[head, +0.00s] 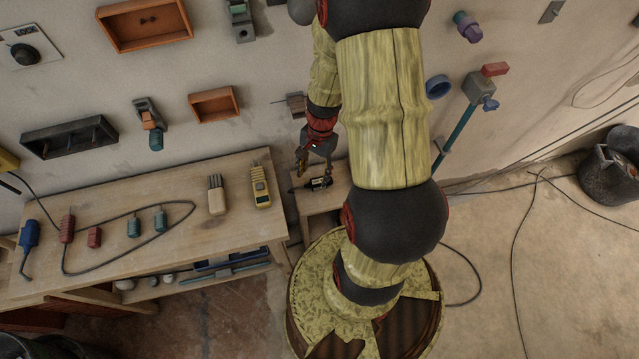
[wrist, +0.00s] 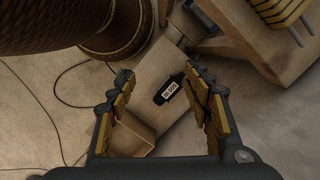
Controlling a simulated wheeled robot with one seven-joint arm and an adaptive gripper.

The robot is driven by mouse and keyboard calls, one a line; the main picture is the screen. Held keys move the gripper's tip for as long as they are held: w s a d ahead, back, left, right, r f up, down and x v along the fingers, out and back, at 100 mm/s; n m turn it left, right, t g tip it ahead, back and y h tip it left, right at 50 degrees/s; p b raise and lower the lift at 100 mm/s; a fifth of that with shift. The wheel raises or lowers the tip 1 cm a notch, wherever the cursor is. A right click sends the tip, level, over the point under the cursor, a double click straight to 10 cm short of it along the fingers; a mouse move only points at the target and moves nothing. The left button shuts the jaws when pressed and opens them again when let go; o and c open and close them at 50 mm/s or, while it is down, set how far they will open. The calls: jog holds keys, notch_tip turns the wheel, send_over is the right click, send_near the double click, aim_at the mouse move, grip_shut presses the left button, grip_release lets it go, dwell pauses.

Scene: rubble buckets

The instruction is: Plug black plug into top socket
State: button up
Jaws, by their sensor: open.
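The black plug (head: 319,184) lies on a small wooden stand (head: 322,201) right of the workbench. In the wrist view the black plug (wrist: 168,90) bears a white label and lies on the pale wooden top (wrist: 150,72). My gripper (head: 314,169) points down just above it. In the wrist view my gripper (wrist: 157,75) is open and empty, with the plug in the gap, closer to the right finger. Whether the fingertips are level with the plug is unclear. I cannot tell which wall fitting is the top socket.
The workbench (head: 130,270) holds a yellow handheld device (head: 260,186), a beige block (head: 216,195), and several red, teal and blue plugs with a cable. Fittings and orange boxes (head: 214,104) are on the wall.

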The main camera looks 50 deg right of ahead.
aim_at(319, 181)
jog(key=d+f+m, duration=0.1)
jog(key=f+m, duration=0.1)
jog(key=w+d+f+m, duration=0.1)
jog(key=d+f+m, duration=0.1)
jog(key=f, duration=0.1)
jog(key=d+f+m, duration=0.1)
jog(key=f+m, duration=0.2)
jog(key=shift+w+d+f+t+h, duration=0.2)
jog(key=shift+w+d+t+h, duration=0.1)
jog(key=shift+t, duration=0.1)
jog(key=shift+w+d+f+m, duration=0.15)
jog(key=shift+w+d+m, duration=0.25)
jog(key=shift+m, duration=0.4)
jog(key=shift+w+f+b, duration=0.25)
jog(key=shift+f+b, duration=0.8)
jog(key=shift+f, duration=0.9)
jog(key=shift+w+f+b, duration=0.2)
jog(key=shift+f+b, duration=0.85)
jog(key=shift+f, duration=0.85)
grip_shut()
